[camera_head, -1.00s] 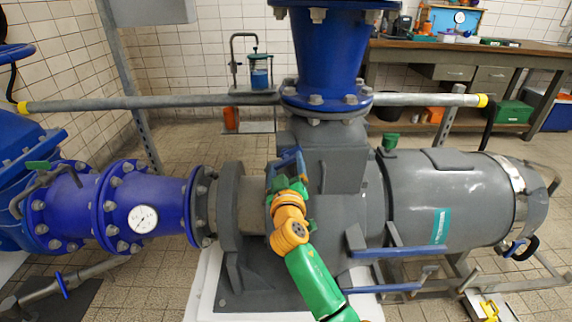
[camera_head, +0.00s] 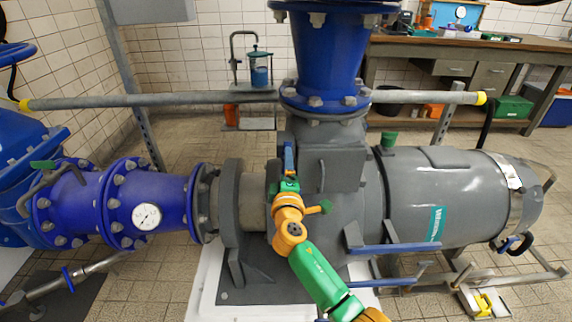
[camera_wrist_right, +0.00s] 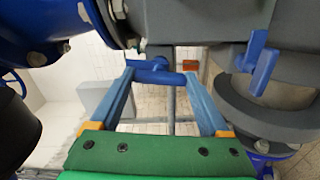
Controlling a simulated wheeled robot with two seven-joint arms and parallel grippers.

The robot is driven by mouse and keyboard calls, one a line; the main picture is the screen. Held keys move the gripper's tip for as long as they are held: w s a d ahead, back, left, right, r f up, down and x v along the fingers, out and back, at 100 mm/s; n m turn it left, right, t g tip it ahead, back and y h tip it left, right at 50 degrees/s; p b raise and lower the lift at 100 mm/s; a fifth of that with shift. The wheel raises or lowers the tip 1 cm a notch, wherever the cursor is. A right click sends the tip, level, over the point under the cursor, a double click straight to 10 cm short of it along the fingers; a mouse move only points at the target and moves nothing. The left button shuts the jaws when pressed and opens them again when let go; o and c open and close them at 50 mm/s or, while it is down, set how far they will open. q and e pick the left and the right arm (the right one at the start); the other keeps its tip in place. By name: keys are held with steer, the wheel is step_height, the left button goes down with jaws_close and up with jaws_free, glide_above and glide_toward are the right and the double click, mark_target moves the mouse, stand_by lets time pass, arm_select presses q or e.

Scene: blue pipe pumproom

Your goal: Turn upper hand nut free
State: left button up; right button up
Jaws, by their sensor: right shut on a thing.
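My right gripper (camera_head: 289,158) is at the grey pump housing (camera_head: 335,170), below the blue vertical pipe, with its blue fingers seen nearly edge-on. In the right wrist view the gripper (camera_wrist_right: 158,74) has its two fingers on either end of a blue bar-shaped hand nut (camera_wrist_right: 156,76), shut on it. A second blue hand nut (camera_wrist_right: 262,66) stands to the right, apart from the fingers. The wrist view does not clearly show which nut is the upper one. In the head view the nuts cannot be told from the fingers. My left gripper is out of view.
The blue vertical pipe (camera_head: 325,55) rises above the housing. A blue horizontal pipe with a gauge (camera_head: 147,216) is at left. The grey motor (camera_head: 440,192) is at right. A grey rail (camera_head: 150,101) runs behind. A workbench (camera_head: 470,50) stands at the back.

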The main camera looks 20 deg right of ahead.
steer(key=shift+n, duration=0.7)
steer(key=shift+f+n, duration=0.1)
steer(key=shift+n, duration=0.2)
steer(key=o, duration=1.2)
steer(key=p+v, duration=0.1)
steer(key=v, duration=0.6)
steer(key=shift+s+p, duration=0.1)
steer(key=shift+p, duration=0.25)
